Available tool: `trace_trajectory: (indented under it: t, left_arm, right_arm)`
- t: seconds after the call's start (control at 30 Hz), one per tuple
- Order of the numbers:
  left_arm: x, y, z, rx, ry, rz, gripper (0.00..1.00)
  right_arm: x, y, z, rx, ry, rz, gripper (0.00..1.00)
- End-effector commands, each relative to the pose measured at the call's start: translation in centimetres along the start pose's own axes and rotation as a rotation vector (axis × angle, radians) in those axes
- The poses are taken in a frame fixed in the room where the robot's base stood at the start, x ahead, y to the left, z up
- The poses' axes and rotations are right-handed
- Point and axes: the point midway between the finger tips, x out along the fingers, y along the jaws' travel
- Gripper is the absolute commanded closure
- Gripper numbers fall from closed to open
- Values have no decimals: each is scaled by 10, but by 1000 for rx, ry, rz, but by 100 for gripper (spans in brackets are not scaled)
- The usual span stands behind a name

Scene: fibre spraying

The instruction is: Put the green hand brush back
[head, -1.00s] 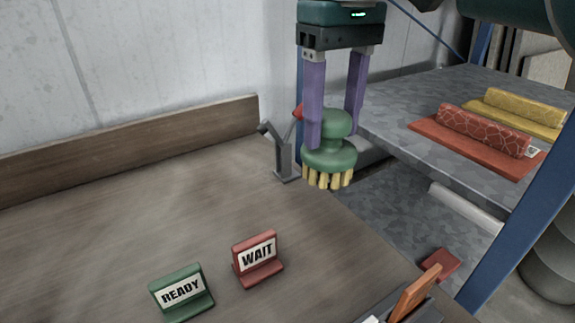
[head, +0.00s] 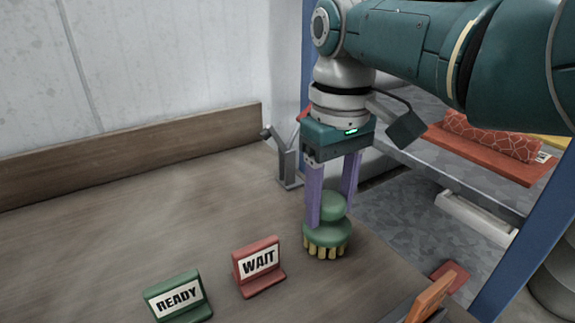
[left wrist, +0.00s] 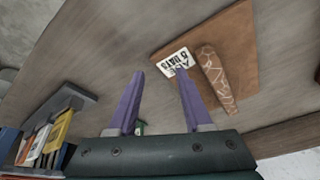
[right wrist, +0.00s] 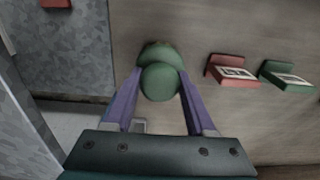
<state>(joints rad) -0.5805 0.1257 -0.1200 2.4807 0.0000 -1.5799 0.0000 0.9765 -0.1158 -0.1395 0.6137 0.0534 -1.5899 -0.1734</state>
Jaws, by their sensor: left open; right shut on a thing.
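The green hand brush (head: 327,234) has a round knob and short yellow bristles. My right gripper (head: 331,208) is shut on its knob and holds it upright, bristles down, over the right edge area of the wooden table. I cannot tell whether the bristles touch the tabletop. In the right wrist view the brush (right wrist: 160,80) sits between the two purple fingers. My left gripper (left wrist: 159,74) is open and empty above a wooden surface, seen only in the left wrist view.
A red WAIT sign (head: 260,265) and green READY sign (head: 178,298) stand left of the brush. A grey bracket (head: 287,165) stands at the table's back edge. In the left wrist view, a patterned roll (left wrist: 215,80) lies on a brown board (left wrist: 240,50).

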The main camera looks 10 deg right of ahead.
Motion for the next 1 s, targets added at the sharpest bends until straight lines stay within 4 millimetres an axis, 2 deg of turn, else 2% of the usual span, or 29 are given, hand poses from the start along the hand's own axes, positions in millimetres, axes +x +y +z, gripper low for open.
trace_trajectory:
  t: [0.07,0.1,0.37,0.67,0.77,1.0]
  left_arm:
    - [3,0,1,0,0,0,50]
    - [3,0,1,0,0,0,50]
    - [2,0,1,0,0,0,50]
    - [-2,2,-1,-7,0,5,50]
    - [-8,2,-3,-9,1,7,50]
    - [-26,2,-9,-10,1,8,50]
  right_arm:
    - [3,0,0,0,0,0,96]
    - [4,0,0,0,-1,0,43]
    - [3,0,0,0,-1,0,14]
    - [-2,0,0,0,0,0,14]
    - [-15,0,0,0,1,0,14]
    - [-69,0,-1,0,3,1,14]
